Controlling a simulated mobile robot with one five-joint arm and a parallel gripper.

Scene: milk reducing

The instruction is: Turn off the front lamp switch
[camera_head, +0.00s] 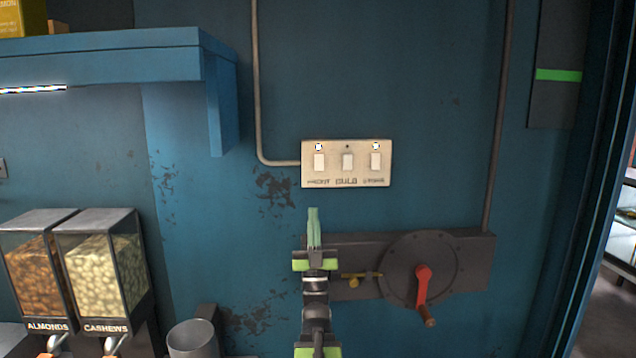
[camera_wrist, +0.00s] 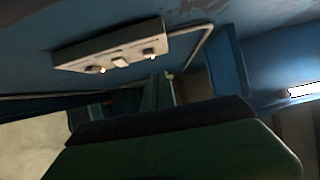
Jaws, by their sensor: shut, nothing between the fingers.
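A cream switch plate (camera_head: 347,180) is on the blue wall in the head view, with three white rocker switches in a row. The front switch (camera_head: 319,162) is the leftmost, above a label that seems to read FRONT. The small light above it is bright, as is the one above the right switch (camera_head: 376,161); the one above the middle switch (camera_head: 347,162) is dark. My gripper (camera_head: 313,212) is shut and empty, pointing up just below the plate's left part, apart from the front switch in the picture. The wrist view shows the plate (camera_wrist: 110,45) tilted beyond my green fingers (camera_wrist: 158,92).
A dark metal box with a red crank (camera_head: 423,285) is on the wall right of my arm. A conduit (camera_head: 257,90) meets the plate's left side. Almond and cashew dispensers (camera_head: 100,262) and a grey cup (camera_head: 192,338) are at lower left. A blue shelf (camera_head: 110,55) is at upper left.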

